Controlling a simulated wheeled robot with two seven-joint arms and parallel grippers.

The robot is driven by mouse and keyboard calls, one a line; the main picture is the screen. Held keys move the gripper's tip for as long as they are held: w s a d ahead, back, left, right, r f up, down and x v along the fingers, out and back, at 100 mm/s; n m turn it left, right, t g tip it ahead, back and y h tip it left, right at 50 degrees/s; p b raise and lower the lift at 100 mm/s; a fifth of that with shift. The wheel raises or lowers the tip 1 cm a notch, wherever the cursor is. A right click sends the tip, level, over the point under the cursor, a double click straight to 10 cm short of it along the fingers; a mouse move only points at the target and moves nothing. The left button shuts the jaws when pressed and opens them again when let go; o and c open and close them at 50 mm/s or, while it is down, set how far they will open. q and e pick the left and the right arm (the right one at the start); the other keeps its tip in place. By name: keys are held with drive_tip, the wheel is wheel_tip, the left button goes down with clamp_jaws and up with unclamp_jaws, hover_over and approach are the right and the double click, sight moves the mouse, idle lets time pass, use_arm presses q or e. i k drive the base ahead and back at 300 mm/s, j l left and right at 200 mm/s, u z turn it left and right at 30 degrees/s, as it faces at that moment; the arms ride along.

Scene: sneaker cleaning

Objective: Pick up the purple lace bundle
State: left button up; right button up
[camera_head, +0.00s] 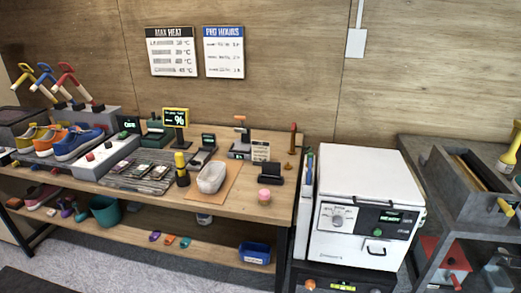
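A small purple item (154,237), which may be the purple lace bundle, lies on the lower shelf (215,253) of the workbench, left of an orange item (169,239) and a teal one (185,242). It is too small to tell for sure. Another purplish item (67,209) lies on the same shelf further left, among several coloured pieces. Neither of my grippers is in view.
A teal bucket (105,210) and blue bin (255,253) stand on the lower shelf. A white oven-like machine (365,205) stands right of the bench.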

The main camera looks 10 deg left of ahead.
sight(123, 165)
drive_tip(key=u, duration=1.35)
